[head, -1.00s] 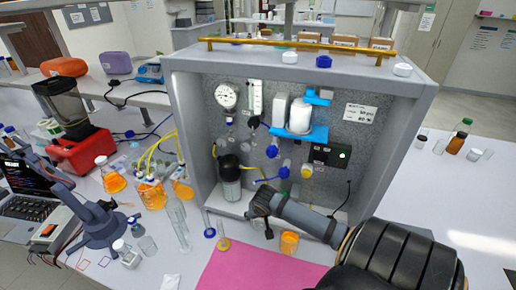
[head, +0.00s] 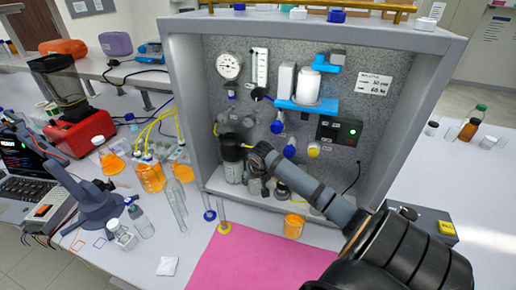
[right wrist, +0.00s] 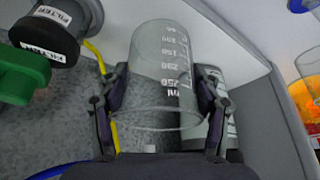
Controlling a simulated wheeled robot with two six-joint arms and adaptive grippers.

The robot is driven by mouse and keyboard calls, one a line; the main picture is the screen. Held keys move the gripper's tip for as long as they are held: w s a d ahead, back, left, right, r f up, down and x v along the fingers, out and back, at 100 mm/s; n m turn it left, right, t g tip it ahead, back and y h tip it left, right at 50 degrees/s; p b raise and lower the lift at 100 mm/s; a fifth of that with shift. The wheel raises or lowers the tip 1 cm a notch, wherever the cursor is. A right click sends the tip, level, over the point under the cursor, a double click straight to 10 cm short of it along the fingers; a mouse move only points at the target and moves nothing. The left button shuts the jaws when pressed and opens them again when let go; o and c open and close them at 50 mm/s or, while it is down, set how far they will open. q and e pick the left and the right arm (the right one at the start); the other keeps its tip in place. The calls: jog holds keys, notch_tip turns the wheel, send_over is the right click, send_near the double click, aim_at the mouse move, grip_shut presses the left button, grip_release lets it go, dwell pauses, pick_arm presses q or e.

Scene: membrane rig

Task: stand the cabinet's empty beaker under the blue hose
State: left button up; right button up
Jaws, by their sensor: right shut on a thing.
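My right gripper (head: 256,172) is inside the open-front cabinet (head: 190,110), low in front of its back wall. In the right wrist view, its fingers (right wrist: 163,105) are shut on a clear, empty graduated beaker (right wrist: 165,60), one finger on each side. In the head view the beaker is mostly hidden by the gripper. A piece of the blue hose (right wrist: 58,169) shows at the lower left of the wrist view, apart from the beaker. In the head view the hose is hard to make out near the blue valves (head: 289,151). My left gripper is not in view.
A dark filter housing (head: 231,155) stands left of the gripper. Yellow hose (right wrist: 112,135) runs near the fingers.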

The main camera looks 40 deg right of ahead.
jog(key=shift+w+d+f+b, duration=0.1)
jog(key=shift+w+d+b, duration=0.3)
jog(key=shift+w+b, duration=0.3)
jog(key=shift+w+d+f+b, duration=0.1)
jog(key=shift+w+d+b, duration=0.25)
jog(key=shift+w+b, duration=0.3)
jog(key=shift+r+p, duration=0.1)
jog(key=shift+p, duration=0.3)
jog(key=shift+f, duration=0.25)
jog(key=shift+f+p, duration=0.2)
jog(key=shift+p, duration=0.1)
jog(key=o, duration=1.3)
jog(key=shift+c, duration=0.2)
